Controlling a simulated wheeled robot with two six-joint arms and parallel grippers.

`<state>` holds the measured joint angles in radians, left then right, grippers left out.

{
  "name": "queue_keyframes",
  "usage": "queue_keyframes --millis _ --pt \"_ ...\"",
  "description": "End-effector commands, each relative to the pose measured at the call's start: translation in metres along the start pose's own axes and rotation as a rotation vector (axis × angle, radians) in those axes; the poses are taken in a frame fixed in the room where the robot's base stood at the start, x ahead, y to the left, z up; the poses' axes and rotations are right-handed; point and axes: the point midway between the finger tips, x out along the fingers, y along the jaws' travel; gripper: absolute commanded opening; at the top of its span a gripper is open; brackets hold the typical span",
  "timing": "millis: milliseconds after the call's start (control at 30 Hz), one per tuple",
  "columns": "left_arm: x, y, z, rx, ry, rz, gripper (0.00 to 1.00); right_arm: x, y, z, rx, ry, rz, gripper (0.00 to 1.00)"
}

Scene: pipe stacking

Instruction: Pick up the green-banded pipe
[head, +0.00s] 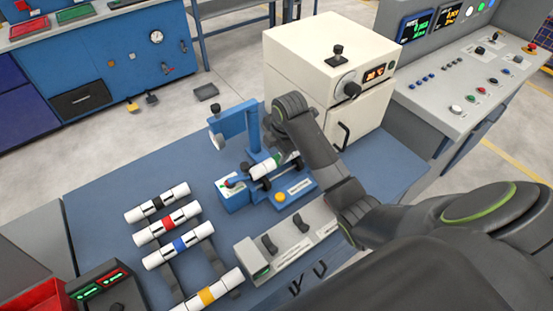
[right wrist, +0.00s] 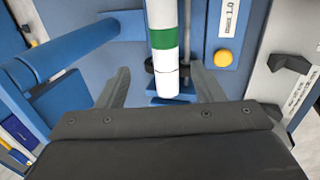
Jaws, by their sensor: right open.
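The green-banded pipe (right wrist: 164,38) is white with one green band. It lies on a blue fixture with black supports, and in the head view its visible end (head: 262,167) shows beside my right wrist. My right gripper (right wrist: 161,88) is open, its two grey fingers apart on either side of the pipe's line, with visible gaps to the pipe. The pipe runs up out of the right wrist view. In the head view my right arm hides part of the pipe and most of the gripper. My left gripper is not in view.
White pipes with black (head: 157,203), red (head: 162,227), blue (head: 167,252) and yellow (head: 209,293) bands lie on a rack at the left. A blue upright post (head: 236,122) stands near the fixture. A cream oven (head: 310,60) stands behind.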

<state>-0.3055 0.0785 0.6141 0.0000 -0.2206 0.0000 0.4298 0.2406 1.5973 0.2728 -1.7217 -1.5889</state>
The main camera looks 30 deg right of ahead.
Motion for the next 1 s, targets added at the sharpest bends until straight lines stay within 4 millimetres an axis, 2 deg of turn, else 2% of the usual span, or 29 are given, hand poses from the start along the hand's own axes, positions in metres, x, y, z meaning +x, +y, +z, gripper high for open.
queue_keyframes --millis 100,200,367,567,700,1000 --pt "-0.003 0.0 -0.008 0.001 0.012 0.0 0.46 0.016 0.0 -0.001 0.002 0.002 -0.003 0.61" --pt "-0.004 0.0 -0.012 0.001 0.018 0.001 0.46 0.023 0.0 0.0 0.001 0.0 -0.001 0.61" --pt "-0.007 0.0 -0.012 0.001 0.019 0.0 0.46 0.029 -0.001 0.0 0.001 0.0 -0.001 0.61" --pt "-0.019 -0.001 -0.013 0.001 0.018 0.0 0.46 0.052 -0.007 0.001 0.002 0.002 -0.004 0.61" --pt "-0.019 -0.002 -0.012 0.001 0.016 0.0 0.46 0.069 -0.007 0.001 0.002 0.0 -0.002 0.61" --pt "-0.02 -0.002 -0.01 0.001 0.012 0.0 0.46 0.078 -0.007 0.001 0.001 -0.001 0.002 0.61"
